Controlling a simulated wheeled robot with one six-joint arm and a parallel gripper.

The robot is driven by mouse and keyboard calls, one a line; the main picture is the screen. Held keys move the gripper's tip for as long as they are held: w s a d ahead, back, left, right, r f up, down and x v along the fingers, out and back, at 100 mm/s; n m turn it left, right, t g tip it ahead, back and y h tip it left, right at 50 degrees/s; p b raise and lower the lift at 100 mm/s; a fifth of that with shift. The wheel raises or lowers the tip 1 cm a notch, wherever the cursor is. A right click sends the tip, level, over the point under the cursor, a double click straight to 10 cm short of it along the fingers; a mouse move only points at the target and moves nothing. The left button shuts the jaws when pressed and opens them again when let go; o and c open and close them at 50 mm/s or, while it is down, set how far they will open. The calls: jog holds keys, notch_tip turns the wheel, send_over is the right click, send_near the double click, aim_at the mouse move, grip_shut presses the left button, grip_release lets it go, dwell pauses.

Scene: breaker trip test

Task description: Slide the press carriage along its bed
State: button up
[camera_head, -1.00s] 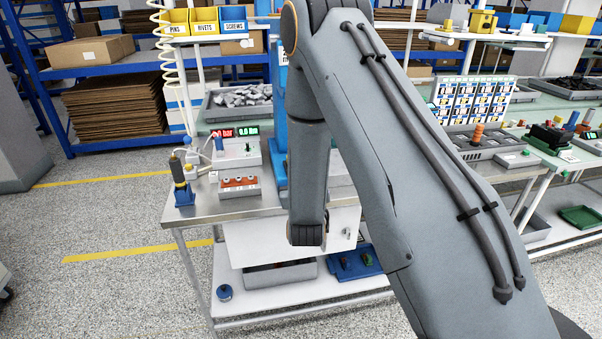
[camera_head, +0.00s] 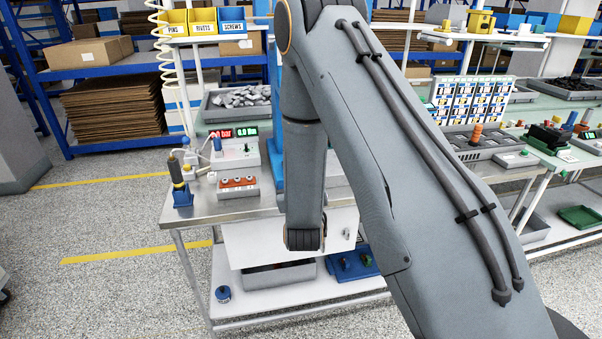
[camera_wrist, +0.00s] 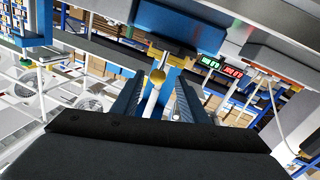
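In the wrist view my gripper (camera_wrist: 160,82) is open, with its two dark ribbed fingers apart. I cannot tell for sure which part is the press carriage. In the head view a blue upright column (camera_head: 277,120), probably the press, stands on the bench, mostly behind my arm. My gripper and the bed are hidden there.
Left of the column on the bench stand a box with red and green displays (camera_head: 235,150), a block with red parts (camera_head: 238,187) and a blue-based handle device (camera_head: 181,190). A grey tray of metal parts (camera_head: 238,102) lies behind. Floor at left is clear.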

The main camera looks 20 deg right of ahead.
jog(key=b+v, duration=0.1)
jog(key=v, duration=0.5)
jog(key=shift+s+b, duration=0.3)
jog(key=shift+b, duration=0.05)
jog(key=shift+a, duration=0.15)
